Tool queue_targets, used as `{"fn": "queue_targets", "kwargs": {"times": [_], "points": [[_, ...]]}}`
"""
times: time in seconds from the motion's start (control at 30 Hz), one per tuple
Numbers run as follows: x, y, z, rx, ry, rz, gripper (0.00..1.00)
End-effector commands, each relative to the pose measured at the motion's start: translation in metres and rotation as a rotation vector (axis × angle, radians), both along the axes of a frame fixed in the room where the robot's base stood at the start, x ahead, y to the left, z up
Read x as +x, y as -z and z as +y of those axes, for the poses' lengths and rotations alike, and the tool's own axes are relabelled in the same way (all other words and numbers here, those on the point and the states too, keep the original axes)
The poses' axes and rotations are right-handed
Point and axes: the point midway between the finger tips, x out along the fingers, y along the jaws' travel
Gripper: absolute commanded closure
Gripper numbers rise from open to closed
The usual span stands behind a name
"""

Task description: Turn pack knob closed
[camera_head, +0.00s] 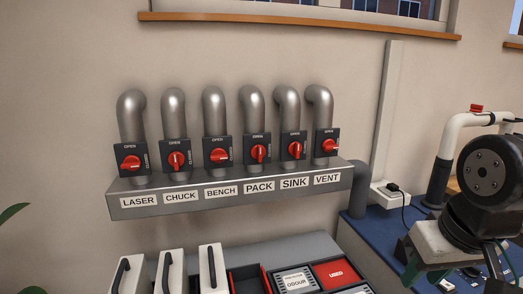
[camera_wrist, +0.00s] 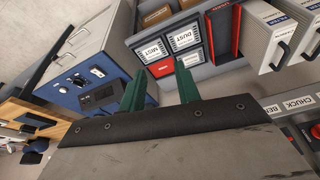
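The pack knob (camera_head: 258,153) is a red round knob on a dark plate above the PACK label (camera_head: 259,186). Its plate reads OPEN at the top and has small side lettering at the right. Its handle looks upright, toward OPEN. In the wrist view, my gripper (camera_wrist: 161,92) shows two green fingers set apart with nothing between them. It points at trays and a blue machine, and the pack knob is not visible there. In the head view, my wrist is at the right, well away from the knob.
The chuck knob (camera_head: 176,161) and sink knob (camera_head: 293,149) look upright. The laser (camera_head: 131,163), bench (camera_head: 218,156) and vent (camera_head: 328,146) knobs look sideways. Handled filter boxes (camera_head: 212,270) and a red tray (camera_head: 334,273) stand below. The space before the knobs is clear.

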Motion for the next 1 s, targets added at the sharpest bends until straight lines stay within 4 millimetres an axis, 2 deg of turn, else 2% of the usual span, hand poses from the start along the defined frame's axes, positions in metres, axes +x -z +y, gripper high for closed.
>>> {"fn": "queue_targets", "kwargs": {"times": [0.03, 0.2, 0.3, 0.43, 0.53, 0.7, 0.87, 1.0], "points": [[0.029, 0.000, 0.014, 0.016, -0.035, -0.065, 0.67], [0.141, -0.012, 0.075, 0.087, -0.132, -0.389, 0.67], [0.197, -0.022, 0.116, 0.127, -0.169, -0.585, 0.67], [0.254, -0.034, 0.166, 0.167, -0.187, -0.830, 0.67], [0.281, -0.041, 0.197, 0.185, -0.188, -0.993, 0.67], [0.302, -0.049, 0.229, 0.198, -0.176, -1.181, 0.67], [0.310, -0.054, 0.240, 0.201, -0.166, -1.257, 0.67], [0.326, -0.054, 0.244, 0.200, -0.163, -1.265, 0.67]]}}
